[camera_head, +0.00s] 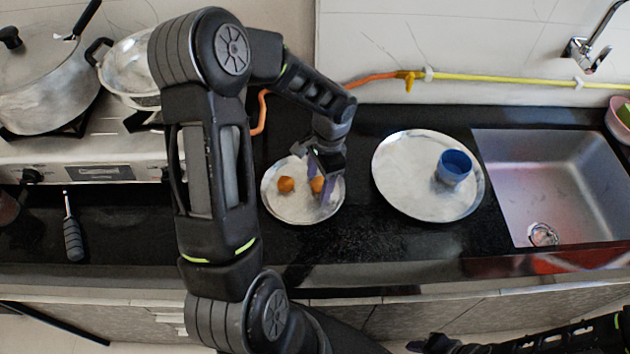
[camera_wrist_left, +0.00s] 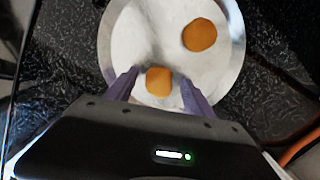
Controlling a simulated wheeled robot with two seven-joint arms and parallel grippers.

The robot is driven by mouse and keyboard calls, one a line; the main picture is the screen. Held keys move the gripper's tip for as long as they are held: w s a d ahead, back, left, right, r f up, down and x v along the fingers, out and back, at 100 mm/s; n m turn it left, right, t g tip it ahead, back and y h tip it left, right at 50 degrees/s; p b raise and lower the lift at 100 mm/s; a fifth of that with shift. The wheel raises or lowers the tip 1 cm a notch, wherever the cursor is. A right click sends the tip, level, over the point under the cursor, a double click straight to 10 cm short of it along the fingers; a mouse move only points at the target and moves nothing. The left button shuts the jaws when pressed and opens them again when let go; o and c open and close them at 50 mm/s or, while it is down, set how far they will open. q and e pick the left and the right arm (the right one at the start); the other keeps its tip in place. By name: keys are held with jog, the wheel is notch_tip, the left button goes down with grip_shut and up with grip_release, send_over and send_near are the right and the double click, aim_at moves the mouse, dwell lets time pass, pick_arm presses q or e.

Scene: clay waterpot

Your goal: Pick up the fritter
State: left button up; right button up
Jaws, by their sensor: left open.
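Two round orange-brown fritters lie on a small round metal plate (camera_head: 296,214). One fritter (camera_head: 286,184) is on the plate's left side, and it shows in the left wrist view (camera_wrist_left: 199,35) away from the fingers. The other fritter (camera_head: 317,184) is partly hidden by my left gripper (camera_head: 327,190) in the head view. In the left wrist view this fritter (camera_wrist_left: 158,81) sits between the two purple fingers of my left gripper (camera_wrist_left: 158,78), with a gap on each side. The left gripper is open and low over the plate.
A larger metal plate (camera_head: 405,185) with a blue cup (camera_head: 455,167) stands to the right, beside the sink (camera_head: 555,185). A stove with pots (camera_head: 45,75) is at the left. A dark-handled tool (camera_head: 72,235) lies on the black counter. Part of my right arm shows at lower right.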

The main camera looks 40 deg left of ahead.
aim_at(319, 182)
pick_arm(q)
jog(key=shift+c, duration=0.3)
grip_shut()
dwell(0.7)
jog(key=shift+r, duration=0.1)
notch_tip(319, 182, up, 10)
jog(key=b, duration=0.1)
dwell(0.5)
dwell(0.4)
